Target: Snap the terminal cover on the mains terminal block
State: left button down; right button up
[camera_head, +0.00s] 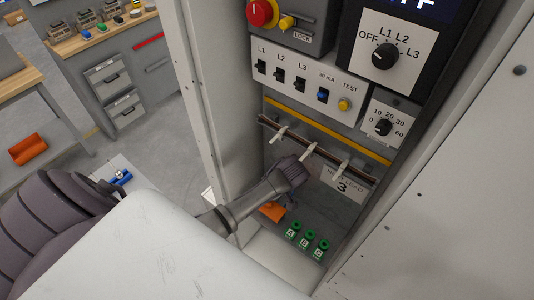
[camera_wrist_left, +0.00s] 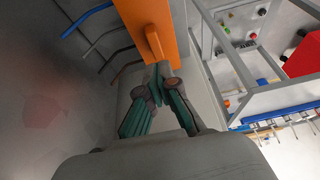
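An orange terminal cover (camera_wrist_left: 143,14) with a raised rib (camera_wrist_left: 154,45) shows at the top of the left wrist view. My left gripper (camera_wrist_left: 161,72) has its fingertips closed together on the end of that rib. In the head view part of the orange cover (camera_head: 272,210) shows low inside the cabinet, beside my dark wrist, which hides much of it. Blue, grey and brown wires (camera_wrist_left: 107,37) end near the cover's left edge. The terminal block itself cannot be made out; whether the cover is seated cannot be told. My right gripper is not in view.
Green terminals marked A, B and C (camera_head: 308,238) stand right of the cover. Above are a dark rail with pale clips (camera_head: 310,150) and a switch panel (camera_head: 300,82). Cabinet walls (camera_head: 205,90) close in on both sides. A workbench (camera_head: 95,38) stands behind left.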

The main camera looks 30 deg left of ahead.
pick_arm(q)
jog(key=shift+a, duration=0.3)
jog(key=shift+f, duration=0.25)
jog(key=shift+f+b, duration=0.95)
jog(key=shift+f, duration=0.4)
jog(key=shift+r, duration=0.1)
jog(key=shift+r+p, duration=1)
jog(key=shift+r, duration=1)
